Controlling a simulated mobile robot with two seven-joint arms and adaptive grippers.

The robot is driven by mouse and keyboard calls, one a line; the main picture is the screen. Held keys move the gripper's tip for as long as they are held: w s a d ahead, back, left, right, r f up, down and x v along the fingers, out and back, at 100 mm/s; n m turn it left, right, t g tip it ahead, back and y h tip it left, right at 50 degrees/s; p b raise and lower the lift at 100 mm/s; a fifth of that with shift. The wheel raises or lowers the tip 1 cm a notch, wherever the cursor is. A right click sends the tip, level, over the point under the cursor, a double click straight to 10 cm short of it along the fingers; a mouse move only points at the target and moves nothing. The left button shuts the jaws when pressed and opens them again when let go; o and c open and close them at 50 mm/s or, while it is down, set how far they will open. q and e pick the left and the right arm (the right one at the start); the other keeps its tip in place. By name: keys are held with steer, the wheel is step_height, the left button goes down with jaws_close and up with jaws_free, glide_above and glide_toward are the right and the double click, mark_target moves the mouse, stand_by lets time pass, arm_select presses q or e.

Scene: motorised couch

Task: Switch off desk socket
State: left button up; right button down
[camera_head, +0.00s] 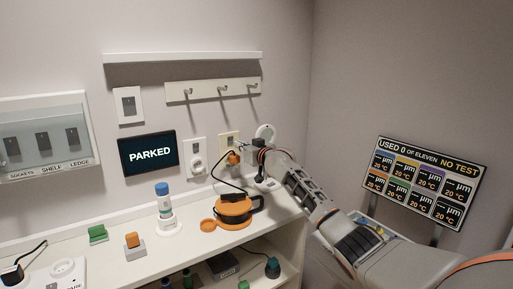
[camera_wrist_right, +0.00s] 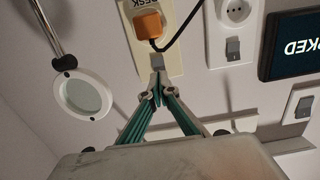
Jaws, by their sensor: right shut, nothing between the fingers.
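The desk socket (camera_head: 224,141) is a cream wall plate with an orange plug (camera_head: 233,158) in it. In the right wrist view, which is upside down, the socket plate (camera_wrist_right: 166,38) carries a DESK label, the orange plug (camera_wrist_right: 148,25) and a small grey rocker switch (camera_wrist_right: 172,58). My right gripper (camera_head: 243,147) reaches in from the right in the head view. In the wrist view its green-sided fingers (camera_wrist_right: 158,88) are shut and empty, with the tips close to the plate by the switch. I cannot tell whether they touch it. My left gripper is out of view.
A white socket (camera_head: 197,160) and a PARKED screen (camera_head: 148,152) are left of the desk socket. A round lens on an arm (camera_wrist_right: 84,92) hangs near the gripper. Hooks (camera_head: 222,89) are above.

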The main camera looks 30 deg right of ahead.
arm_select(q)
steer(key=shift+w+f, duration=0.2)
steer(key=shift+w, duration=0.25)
arm_select(e)
steer(key=s, duration=0.8)
steer(key=shift+r, duration=0.2)
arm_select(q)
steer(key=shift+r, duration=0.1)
